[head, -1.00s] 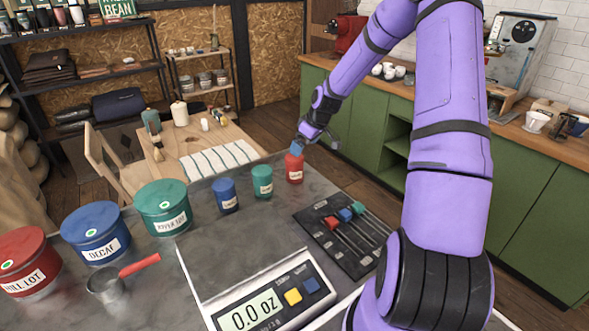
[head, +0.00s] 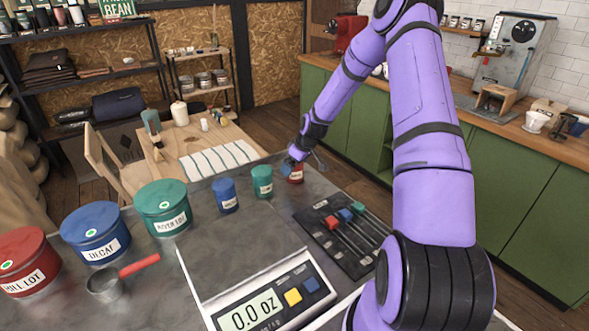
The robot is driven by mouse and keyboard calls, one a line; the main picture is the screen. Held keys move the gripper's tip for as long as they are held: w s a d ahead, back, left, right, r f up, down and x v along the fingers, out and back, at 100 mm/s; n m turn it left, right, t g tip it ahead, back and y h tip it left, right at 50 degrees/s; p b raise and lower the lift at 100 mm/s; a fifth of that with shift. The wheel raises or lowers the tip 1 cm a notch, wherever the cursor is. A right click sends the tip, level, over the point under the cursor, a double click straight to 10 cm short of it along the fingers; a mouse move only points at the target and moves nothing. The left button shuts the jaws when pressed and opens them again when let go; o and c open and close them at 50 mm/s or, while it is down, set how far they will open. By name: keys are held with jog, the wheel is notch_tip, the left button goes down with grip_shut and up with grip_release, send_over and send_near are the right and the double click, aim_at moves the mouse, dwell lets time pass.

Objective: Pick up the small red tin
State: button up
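The small red tin (head: 297,177) stands upright with a white label at the far edge of the grey counter, in the head view. My gripper (head: 291,168) points down at the tin's top from above and covers its upper part. Its fingers are small and partly overlap the tin. I cannot tell whether they are open or closed on it.
A small green tin (head: 262,182) and a small blue tin (head: 225,195) stand to the left. Large tins, including the green one (head: 162,207), are farther left. A slider panel (head: 340,243) lies in front, with a scale (head: 268,300) nearer.

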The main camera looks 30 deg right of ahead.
jog(key=shift+c, duration=0.2)
jog(key=c, duration=1)
jog(key=shift+c, duration=0.2)
jog(key=shift+r, duration=0.15)
